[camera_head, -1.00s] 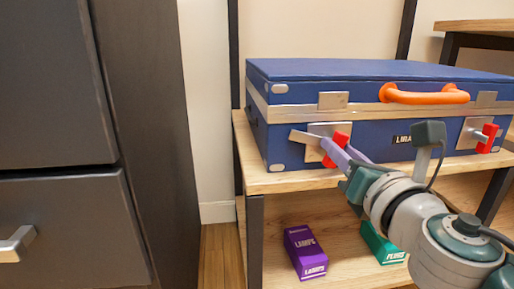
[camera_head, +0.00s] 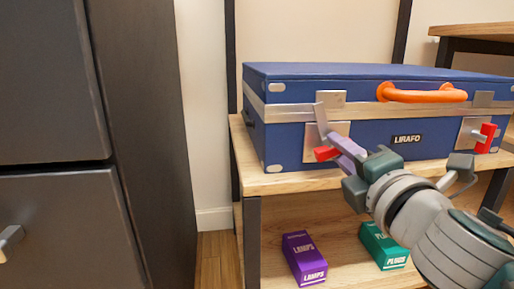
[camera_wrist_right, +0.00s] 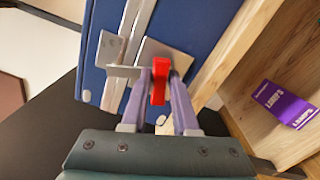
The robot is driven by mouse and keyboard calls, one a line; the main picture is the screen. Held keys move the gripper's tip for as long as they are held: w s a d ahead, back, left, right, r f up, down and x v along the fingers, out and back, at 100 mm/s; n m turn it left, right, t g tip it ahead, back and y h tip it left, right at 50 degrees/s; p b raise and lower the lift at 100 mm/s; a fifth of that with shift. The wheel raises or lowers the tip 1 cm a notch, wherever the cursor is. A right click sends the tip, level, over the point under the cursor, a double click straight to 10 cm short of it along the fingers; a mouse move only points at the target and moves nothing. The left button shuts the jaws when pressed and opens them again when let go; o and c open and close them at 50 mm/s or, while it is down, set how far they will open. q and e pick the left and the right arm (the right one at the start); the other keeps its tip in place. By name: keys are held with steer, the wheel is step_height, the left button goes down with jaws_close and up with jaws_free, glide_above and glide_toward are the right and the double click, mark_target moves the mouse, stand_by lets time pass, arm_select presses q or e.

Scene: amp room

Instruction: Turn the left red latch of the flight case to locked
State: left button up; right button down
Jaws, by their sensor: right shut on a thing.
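The blue flight case (camera_head: 370,133) stands closed on a wooden shelf. Its left red latch (camera_head: 324,154) is on the front, on a silver plate. The red grip lies nearly level, and its silver hook (camera_head: 321,118) points up, reaching the silver catch (camera_head: 331,97) on the lid. My right gripper (camera_head: 338,148) is shut on the red grip. In the right wrist view the red latch (camera_wrist_right: 159,81) sits between the two lilac fingers, with the silver hook beside it. The right red latch (camera_head: 487,138) has its grip upright. My left gripper is not in view.
An orange handle (camera_head: 421,92) is on the case front. A purple lamps box (camera_head: 304,258) and a green plugs box (camera_head: 383,246) stand on the lower shelf (camera_head: 340,266). A dark drawer cabinet (camera_head: 60,215) stands at the left.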

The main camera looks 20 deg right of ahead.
steer(key=shift+m, duration=1.7)
steer(key=shift+f+m, duration=0.1)
steer(key=shift+m, duration=0.2)
steer(key=c, duration=0.7)
jaws_free()
steer(key=shift+s, duration=0.1)
steer(key=v, duration=0.9)
steer(key=shift+s+a, duration=0.1)
steer(key=shift+s, duration=0.3)
